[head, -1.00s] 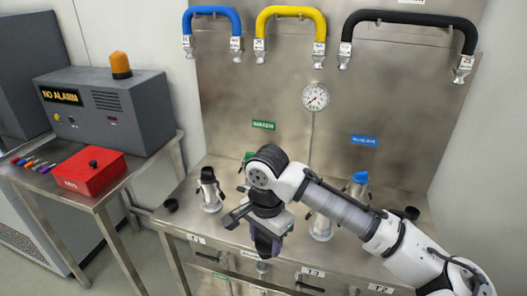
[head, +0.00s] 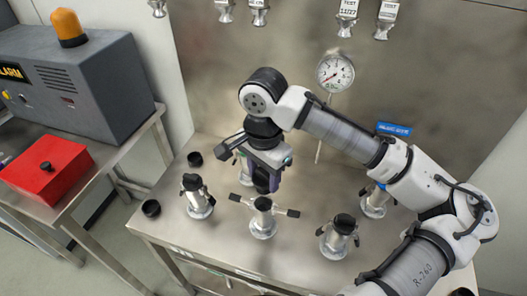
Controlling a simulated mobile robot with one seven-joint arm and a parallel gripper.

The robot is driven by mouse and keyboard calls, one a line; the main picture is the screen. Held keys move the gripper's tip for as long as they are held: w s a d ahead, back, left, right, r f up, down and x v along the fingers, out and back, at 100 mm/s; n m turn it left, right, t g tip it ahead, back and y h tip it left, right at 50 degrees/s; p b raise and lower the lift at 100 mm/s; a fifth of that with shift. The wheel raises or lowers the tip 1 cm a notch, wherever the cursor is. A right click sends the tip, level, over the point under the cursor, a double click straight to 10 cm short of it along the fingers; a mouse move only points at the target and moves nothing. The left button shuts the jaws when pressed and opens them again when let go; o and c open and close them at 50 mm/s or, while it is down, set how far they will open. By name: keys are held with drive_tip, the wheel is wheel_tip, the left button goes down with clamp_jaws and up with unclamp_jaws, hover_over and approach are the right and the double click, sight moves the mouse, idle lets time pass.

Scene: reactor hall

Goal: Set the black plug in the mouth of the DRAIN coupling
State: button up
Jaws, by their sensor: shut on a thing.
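My gripper (head: 266,183) points down over the steel bench and is shut on a dark thing, which looks like the black plug (head: 261,179); the fingers partly hide it. Just in front of and below it stands a steel coupling (head: 262,219) with its two black-ended levers spread out to the sides. I cannot tell whether the plug and this coupling touch. Other steel couplings stand at the left (head: 198,199) and at the front right (head: 334,242), both with black tops. No DRAIN label is readable, so I cannot tell which coupling is DRAIN.
Two loose black caps (head: 151,208) (head: 195,159) lie at the bench's left. Another coupling (head: 374,201) stands behind my arm at the right. A pressure gauge (head: 335,72) is on the back panel. A red box (head: 45,168) and grey alarm unit (head: 80,90) occupy the side table.

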sight(264, 197)
drive_tip(key=shift+w, duration=0.25)
drive_tip(key=shift+s+f, duration=0.15)
drive_tip(key=shift+f, duration=0.25)
drive_tip(key=shift+f+b, duration=0.5)
drive_tip(key=shift+f, duration=0.4)
wheel_tip(264, 197, down, 6)
drive_tip(key=b, duration=0.6)
drive_tip(key=shift+f, duration=0.25)
drive_tip(key=o, duration=1)
drive_tip(key=shift+a+f, duration=0.1)
drive_tip(key=shift+f, duration=0.05)
